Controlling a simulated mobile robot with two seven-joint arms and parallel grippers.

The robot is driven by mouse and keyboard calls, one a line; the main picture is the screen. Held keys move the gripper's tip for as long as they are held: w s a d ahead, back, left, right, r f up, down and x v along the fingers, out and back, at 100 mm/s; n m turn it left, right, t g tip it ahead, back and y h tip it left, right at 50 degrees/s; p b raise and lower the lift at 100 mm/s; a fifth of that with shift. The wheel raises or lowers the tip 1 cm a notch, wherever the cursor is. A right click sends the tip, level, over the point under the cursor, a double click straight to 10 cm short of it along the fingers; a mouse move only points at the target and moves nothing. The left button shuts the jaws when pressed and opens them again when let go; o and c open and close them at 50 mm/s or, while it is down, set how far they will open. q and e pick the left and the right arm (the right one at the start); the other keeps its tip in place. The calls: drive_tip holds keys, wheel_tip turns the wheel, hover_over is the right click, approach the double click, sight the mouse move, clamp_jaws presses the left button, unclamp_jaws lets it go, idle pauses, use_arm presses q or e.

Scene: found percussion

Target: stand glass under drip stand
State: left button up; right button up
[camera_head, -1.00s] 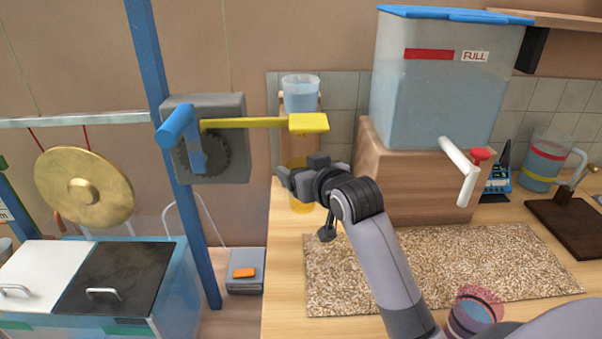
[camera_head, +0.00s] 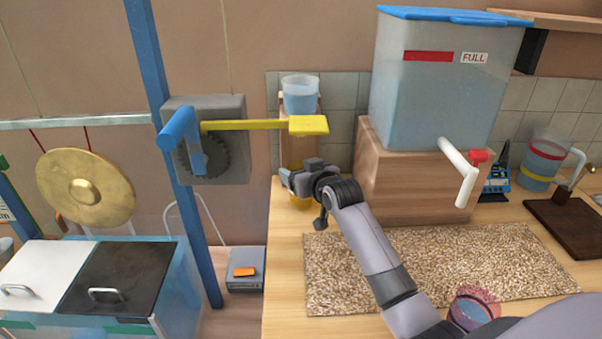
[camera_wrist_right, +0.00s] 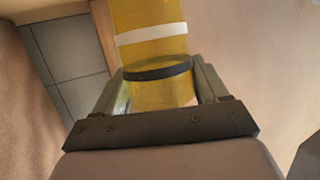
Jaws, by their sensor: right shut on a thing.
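The yellow glass (camera_head: 300,203) is upright at the back left of the counter, in front of the wooden drip stand (camera_head: 306,122). A clear cup of water (camera_head: 300,94) sits on top of the stand. My right gripper (camera_head: 299,180) is shut on the yellow glass and hides much of it. In the right wrist view the glass (camera_wrist_right: 155,90), with a white and a black band, is between the two fingers. I cannot tell whether its base touches the counter or how far it is under the stand. My left gripper is out of view.
A yellow paddle (camera_head: 308,125) on a crank box reaches in front of the stand. A large water tank (camera_head: 445,85) with a tap stands on a wooden block (camera_head: 410,185) to the right. A speckled mat (camera_head: 450,265) and a reddish-blue glass (camera_head: 472,308) are nearer.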

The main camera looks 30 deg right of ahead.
drive_tip(key=shift+w+d+f, duration=0.1)
drive_tip(key=shift+w+f, duration=0.05)
drive_tip(key=shift+f, duration=0.2)
drive_tip(key=shift+f, duration=0.15)
drive_tip(key=o, duration=1.3)
